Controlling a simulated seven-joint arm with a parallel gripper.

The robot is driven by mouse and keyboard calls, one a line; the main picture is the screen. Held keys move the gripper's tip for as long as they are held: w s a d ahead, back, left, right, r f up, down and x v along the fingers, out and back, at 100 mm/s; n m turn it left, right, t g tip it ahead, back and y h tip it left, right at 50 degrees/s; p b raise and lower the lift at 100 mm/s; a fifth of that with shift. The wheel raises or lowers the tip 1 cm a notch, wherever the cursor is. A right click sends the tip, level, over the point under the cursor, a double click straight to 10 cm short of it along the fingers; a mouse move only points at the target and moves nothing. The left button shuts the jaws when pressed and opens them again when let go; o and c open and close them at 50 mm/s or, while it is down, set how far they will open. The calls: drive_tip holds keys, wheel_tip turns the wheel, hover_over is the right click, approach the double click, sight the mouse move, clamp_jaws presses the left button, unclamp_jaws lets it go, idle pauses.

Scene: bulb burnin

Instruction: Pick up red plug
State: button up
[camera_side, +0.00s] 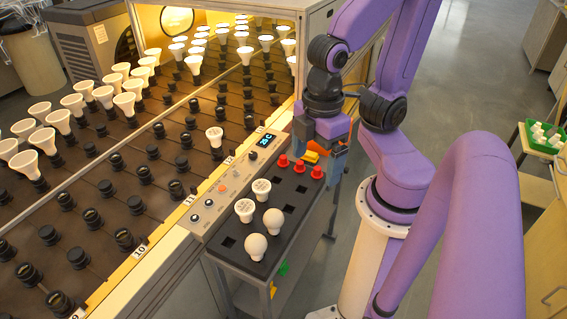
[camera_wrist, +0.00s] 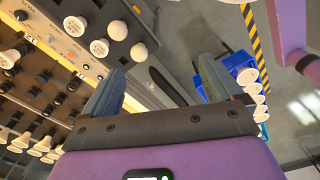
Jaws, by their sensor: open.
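Three red plugs stand in a row at the far end of the dark tray (camera_side: 270,222) in the side view: a left one (camera_side: 283,160), a middle one (camera_side: 299,166) and a right one (camera_side: 317,172). I cannot see any red plug in the wrist view. My gripper (camera_side: 322,158) is over the far end of the tray, just behind the plugs in the side view. Its two fingers are spread apart in the wrist view (camera_wrist: 160,88), with nothing held between them. A yellow-orange piece (camera_side: 311,156) shows beside the fingers, partly hidden.
Several white bulbs (camera_side: 255,246) stand in the near part of the tray. A control panel (camera_side: 235,182) borders it, beside the lit rack (camera_side: 110,185) with many sockets and bulbs. A blue bin (camera_wrist: 238,62) with white pieces shows right of my fingers in the wrist view.

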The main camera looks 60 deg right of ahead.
drive_tip(key=c, duration=0.6)
drive_tip(key=shift+c, duration=0.2)
drive_tip(key=w+d+f+m, duration=0.3)
drive_tip(key=w+d+m, duration=0.1)
drive_tip(key=w+m, duration=0.5)
drive_tip(key=w+d+f+m, duration=0.2)
drive_tip(key=w+d+m, duration=0.1)
drive_tip(key=w+m, duration=0.55)
drive_tip(key=m, duration=1.4)
hover_over(283, 157)
wheel_tip(283, 157, down, 21)
drive_tip(key=shift+r, duration=0.1)
drive_tip(key=shift+d+f, duration=0.1)
drive_tip(key=shift+f, duration=3.1)
